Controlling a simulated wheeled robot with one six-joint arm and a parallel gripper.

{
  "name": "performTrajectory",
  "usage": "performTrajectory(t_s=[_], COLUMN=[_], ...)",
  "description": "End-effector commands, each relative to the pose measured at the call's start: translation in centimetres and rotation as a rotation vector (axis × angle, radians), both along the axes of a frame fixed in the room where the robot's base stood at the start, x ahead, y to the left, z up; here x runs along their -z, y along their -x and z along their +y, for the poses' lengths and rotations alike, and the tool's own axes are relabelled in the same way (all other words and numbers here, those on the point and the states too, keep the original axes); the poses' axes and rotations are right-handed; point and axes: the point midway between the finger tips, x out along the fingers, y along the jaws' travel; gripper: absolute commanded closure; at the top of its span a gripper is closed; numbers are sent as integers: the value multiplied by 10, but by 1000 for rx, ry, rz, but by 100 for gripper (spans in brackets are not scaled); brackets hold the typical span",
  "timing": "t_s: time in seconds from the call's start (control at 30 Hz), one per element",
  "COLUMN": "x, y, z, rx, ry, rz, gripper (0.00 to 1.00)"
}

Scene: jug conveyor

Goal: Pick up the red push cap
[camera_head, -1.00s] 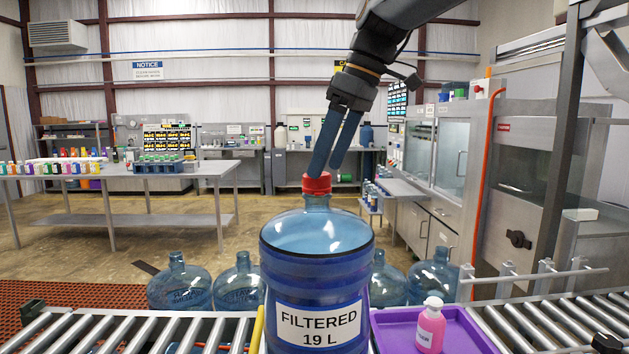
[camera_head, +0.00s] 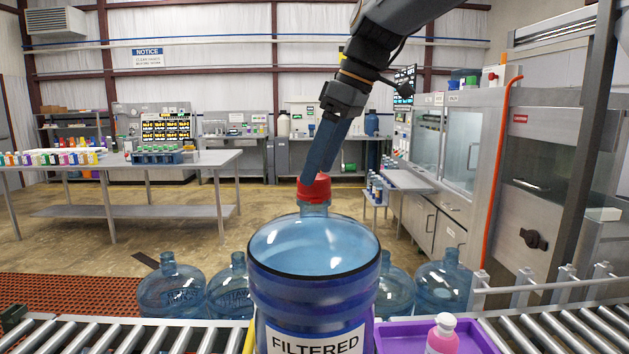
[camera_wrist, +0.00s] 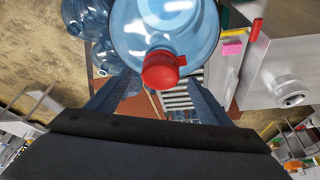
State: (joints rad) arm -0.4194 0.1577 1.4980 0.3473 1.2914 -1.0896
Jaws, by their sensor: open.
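The red push cap (camera_head: 314,188) sits on the neck of the large blue jug (camera_head: 313,262) labelled FILTERED. The cap (camera_wrist: 161,70) also shows in the wrist view, on top of the jug (camera_wrist: 165,25). My gripper (camera_head: 312,178) is at the cap in the head view, its fingers slanting down and overlapping the cap's upper edge. In the wrist view my gripper (camera_wrist: 156,92) is open, one finger to each side and the cap between and just beyond their tips. I cannot tell whether a finger touches the cap.
The jug stands between roller conveyor sections (camera_head: 90,336). A purple tray (camera_head: 480,338) with a pink bottle (camera_head: 442,336) is at its right. Several empty jugs (camera_head: 172,288) stand behind. A metal rail (camera_head: 530,288) runs at the right. Open floor lies beyond.

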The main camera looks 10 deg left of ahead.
Motion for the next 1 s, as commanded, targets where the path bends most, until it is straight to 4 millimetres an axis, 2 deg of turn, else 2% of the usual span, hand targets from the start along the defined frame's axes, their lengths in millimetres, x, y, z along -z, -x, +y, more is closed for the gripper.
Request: performTrajectory(t_s=[0.2, 0.5, 0.77, 0.93, 1.0], x=[25, 30, 30, 30, 30], y=[0, -2, -2, -2, -2], z=[8, 9, 8, 8, 8], rx=[1, 4, 4, 5, 5], ry=[0, -1, 0, 0, 0], rz=[2, 0, 0, 0, 0], gripper=[27, 27, 70, 71, 74])
